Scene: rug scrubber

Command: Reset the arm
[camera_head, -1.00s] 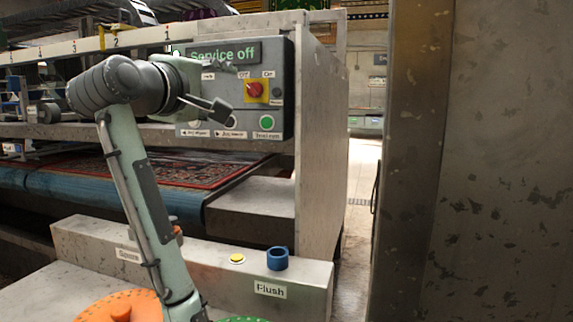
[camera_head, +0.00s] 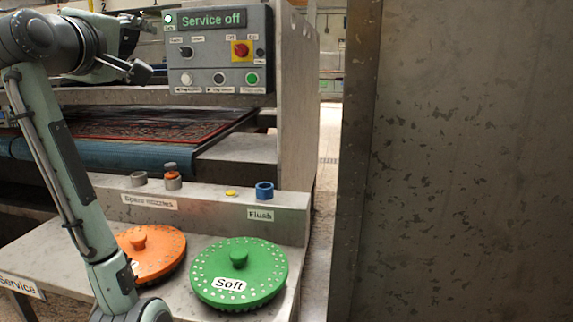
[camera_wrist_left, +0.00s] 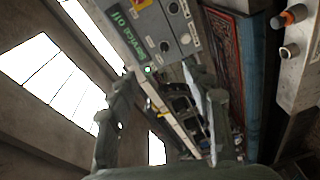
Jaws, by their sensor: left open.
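My left arm comes in from the left in the head view. Its gripper (camera_head: 137,47) is open and empty, held in the air just left of the grey control panel (camera_head: 220,55). The panel's display reads "Service off", and it carries a red rotary switch (camera_head: 241,50) on yellow and a green button (camera_head: 252,78). In the left wrist view my two fingers (camera_wrist_left: 158,75) stand apart, with the panel (camera_wrist_left: 160,25) sideways beyond them. My right gripper is not in view.
A green "Soft" disc (camera_head: 238,275) and an orange disc (camera_head: 155,250) lie on the metal service shelf. A blue ring (camera_head: 264,191) and spare nozzles (camera_head: 172,177) stand on the ledge behind. A patterned rug (camera_head: 150,123) lies further back. A large metal wall (camera_head: 460,160) fills the right.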

